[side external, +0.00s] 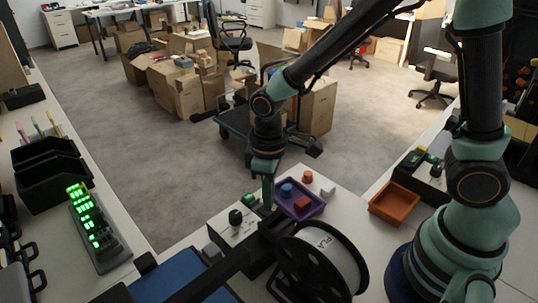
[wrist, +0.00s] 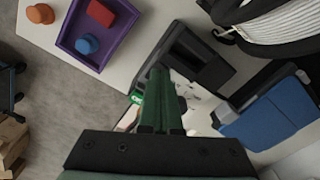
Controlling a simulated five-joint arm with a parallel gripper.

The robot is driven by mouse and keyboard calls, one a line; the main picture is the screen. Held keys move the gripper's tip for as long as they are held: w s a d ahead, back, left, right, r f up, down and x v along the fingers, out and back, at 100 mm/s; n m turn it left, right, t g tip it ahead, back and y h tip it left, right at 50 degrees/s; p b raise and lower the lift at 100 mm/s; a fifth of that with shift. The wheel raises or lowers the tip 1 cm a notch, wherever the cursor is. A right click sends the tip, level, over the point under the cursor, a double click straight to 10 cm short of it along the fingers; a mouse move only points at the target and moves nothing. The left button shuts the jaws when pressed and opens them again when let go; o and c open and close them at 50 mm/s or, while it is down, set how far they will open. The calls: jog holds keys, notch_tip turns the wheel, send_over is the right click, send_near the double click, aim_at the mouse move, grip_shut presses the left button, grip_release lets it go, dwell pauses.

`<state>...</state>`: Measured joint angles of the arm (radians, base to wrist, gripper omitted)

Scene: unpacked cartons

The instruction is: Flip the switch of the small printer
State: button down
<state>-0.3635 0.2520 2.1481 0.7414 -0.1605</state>
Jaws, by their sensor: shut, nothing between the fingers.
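The small printer has a black frame, a blue bed (side external: 185,275) and a white panel (side external: 226,232) with a black knob (side external: 235,216). A small green part (side external: 248,198), seemingly the switch, sits at the panel's far edge. In the wrist view a green patch (wrist: 137,97) shows just left of my fingers, and the bed (wrist: 272,113) lies to the right. My gripper (side external: 268,206) points down just right of the green part, close to the printer. Its green fingers (wrist: 158,76) are together and empty. They hide part of the panel; I cannot tell whether they touch it.
A black PLA spool (side external: 322,264) stands close in front of my gripper. A purple tray (side external: 321,208) with blue and red pieces lies just to the right. An orange tray (side external: 393,204) is farther right. A green-lit power strip (side external: 95,225) lies on the left table.

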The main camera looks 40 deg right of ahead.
aim_at(269, 213)
jog(key=shift+f, duration=0.9)
dwell(1.0)
jog(key=shift+r, duration=3.5)
jog(key=shift+r, duration=0.1)
jog(key=s+d+r+m+t, duration=0.4)
jog(key=d+r+m+t, duration=0.1)
jog(key=d+r, duration=0.6)
jog(key=shift+d+m+t, duration=0.3)
jog(key=shift+d+m, duration=0.2)
jog(key=shift+d, duration=0.2)
